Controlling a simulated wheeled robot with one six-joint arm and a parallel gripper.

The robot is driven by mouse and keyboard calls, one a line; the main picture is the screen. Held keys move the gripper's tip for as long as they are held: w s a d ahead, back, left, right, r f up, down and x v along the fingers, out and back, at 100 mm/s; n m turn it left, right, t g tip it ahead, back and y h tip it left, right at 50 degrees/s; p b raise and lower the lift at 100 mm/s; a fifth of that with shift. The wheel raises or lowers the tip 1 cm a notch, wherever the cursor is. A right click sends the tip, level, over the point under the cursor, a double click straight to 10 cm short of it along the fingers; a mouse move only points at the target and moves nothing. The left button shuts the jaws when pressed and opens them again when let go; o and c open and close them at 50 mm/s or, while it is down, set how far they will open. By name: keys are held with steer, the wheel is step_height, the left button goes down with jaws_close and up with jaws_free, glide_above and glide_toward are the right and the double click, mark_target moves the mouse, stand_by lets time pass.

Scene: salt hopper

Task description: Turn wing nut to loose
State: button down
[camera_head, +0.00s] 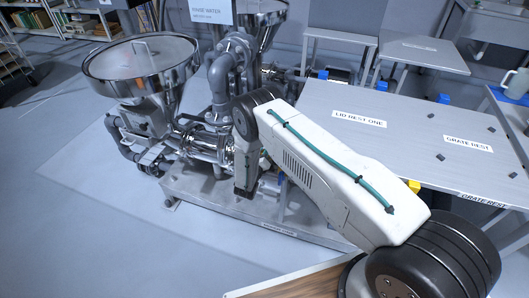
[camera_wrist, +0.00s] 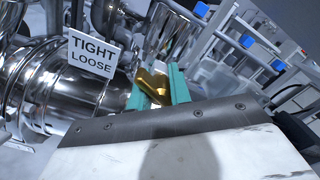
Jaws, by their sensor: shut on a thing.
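The brass wing nut (camera_wrist: 153,83) shows in the wrist view, between the two green fingers of my gripper (camera_wrist: 158,87). My gripper is shut on it. A white sign reading TIGHT and LOOSE (camera_wrist: 93,56) stands just left of the nut, beside shiny steel pipework (camera_wrist: 50,85). In the head view my arm reaches down to the pump side of the hopper unit, and its links hide the nut and the fingers. How far the nut is turned cannot be told.
A steel hopper (camera_head: 140,65) stands at the left on a metal skid (camera_head: 200,190). A second hopper (camera_head: 262,20) is behind it. A table marked LID REST ONE and GRATE REST (camera_head: 400,140) lies right of my arm. The floor at the left (camera_head: 70,230) is clear.

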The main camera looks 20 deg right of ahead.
steer(key=shift+s+f+n, duration=0.15)
steer(key=shift+n, duration=0.95)
steer(key=c, duration=1.3)
jaws_free()
steer(key=shift+v, duration=3.9)
